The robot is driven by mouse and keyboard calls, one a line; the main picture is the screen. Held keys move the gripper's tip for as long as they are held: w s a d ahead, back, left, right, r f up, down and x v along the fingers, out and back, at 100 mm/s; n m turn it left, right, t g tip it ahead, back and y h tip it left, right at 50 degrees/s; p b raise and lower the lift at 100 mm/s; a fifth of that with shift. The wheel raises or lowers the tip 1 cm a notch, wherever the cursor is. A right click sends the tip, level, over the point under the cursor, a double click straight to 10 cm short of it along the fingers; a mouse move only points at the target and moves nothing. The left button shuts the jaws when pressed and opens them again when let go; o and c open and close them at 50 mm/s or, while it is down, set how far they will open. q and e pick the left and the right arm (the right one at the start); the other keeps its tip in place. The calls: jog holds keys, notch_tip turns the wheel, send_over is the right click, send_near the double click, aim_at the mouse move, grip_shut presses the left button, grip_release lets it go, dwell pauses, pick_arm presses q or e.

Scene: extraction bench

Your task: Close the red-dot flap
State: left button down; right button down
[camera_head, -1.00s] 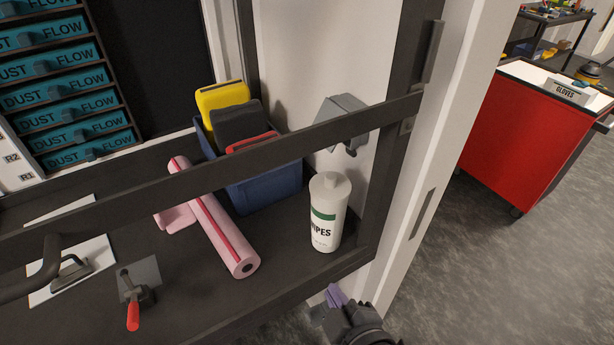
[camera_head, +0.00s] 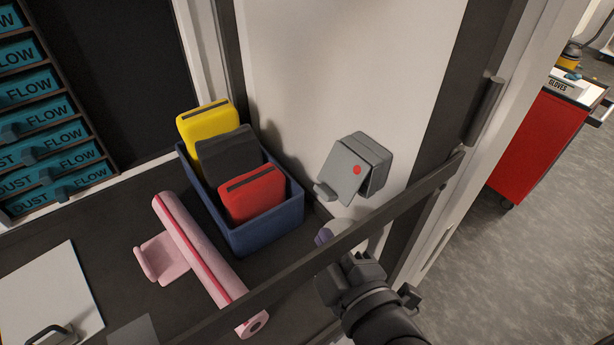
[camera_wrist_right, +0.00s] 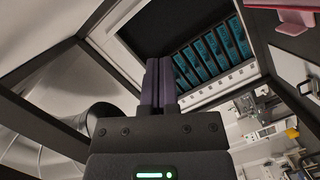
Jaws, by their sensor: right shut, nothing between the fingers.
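The red-dot flap (camera_head: 343,172) is a grey plate with a red dot, on a grey box (camera_head: 374,160) fixed to the pale wall. The flap tilts out from the box, leaving a dark wedge-shaped gap, and a small lip sticks out at its lower left. My right gripper (camera_head: 323,237) is below the flap and apart from it in the head view, with the dark frame bar crossing its fingers. In the right wrist view its purple fingers (camera_wrist_right: 158,82) are shut together with nothing between them. My left gripper is not in view.
The dark frame bar (camera_head: 420,187) slants across the opening. A blue bin (camera_head: 265,232) with yellow, black and red items stands left of the flap. A pink roll (camera_head: 195,245) lies on the bench. A white bottle top (camera_head: 342,226) shows partly behind the bar.

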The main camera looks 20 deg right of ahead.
aim_at(326, 201)
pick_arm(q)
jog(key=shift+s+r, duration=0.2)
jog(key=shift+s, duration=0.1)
pick_arm(e)
jog(key=w+d+f, duration=0.2)
jog(key=w+f, duration=0.1)
jog(key=w, duration=0.7)
jog(key=shift+w+d+f, duration=0.15)
jog(key=shift+d+f, duration=0.25)
jog(key=shift+f, duration=0.2)
jog(key=shift+w+d+f, duration=0.15)
jog(key=shift+d+f, duration=0.2)
jog(key=shift+f, duration=0.2)
pick_arm(q)
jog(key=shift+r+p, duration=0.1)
jog(key=shift+p, duration=0.25)
pick_arm(e)
jog(key=shift+r, duration=0.1)
